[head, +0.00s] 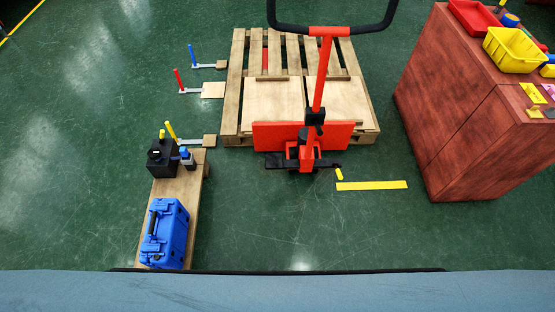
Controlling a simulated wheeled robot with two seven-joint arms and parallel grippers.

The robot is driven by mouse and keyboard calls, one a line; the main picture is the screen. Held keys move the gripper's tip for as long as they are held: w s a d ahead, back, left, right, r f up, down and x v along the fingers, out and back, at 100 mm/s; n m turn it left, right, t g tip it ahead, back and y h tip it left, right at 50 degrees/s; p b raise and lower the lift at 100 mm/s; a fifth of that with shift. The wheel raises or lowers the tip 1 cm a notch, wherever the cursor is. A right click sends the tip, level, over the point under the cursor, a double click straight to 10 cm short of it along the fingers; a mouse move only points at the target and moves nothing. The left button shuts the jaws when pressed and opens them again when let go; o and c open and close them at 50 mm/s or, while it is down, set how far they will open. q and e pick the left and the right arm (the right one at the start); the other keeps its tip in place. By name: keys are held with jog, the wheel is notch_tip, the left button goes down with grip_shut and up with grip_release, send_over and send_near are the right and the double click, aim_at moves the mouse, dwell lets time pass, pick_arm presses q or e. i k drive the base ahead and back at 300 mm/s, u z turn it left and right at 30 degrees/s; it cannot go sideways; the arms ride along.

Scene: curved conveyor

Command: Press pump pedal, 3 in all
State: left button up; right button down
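A red pallet jack (315,90) with a black loop handle stands at the front edge of a wooden pallet (232,95). At its base, a small yellow-tipped lever (339,174) sticks out at the lower right. A flat black piece (277,160) sticks out at the lower left. I cannot tell for certain which of these is the pump pedal. Neither of my grippers shows in the head view.
A wooden bench (190,188) at left holds a blue case (165,235) and a black device (160,160). Levers with blue (192,54), red (179,80) and yellow (171,130) handles stand left of the pallet. A red-brown cabinet (450,110) stands right. Floor before the jack is clear.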

aim_at(273, 161)
jog(key=z, duration=0.2)
jog(key=i, duration=1.2)
jog(key=u, duration=0.8)
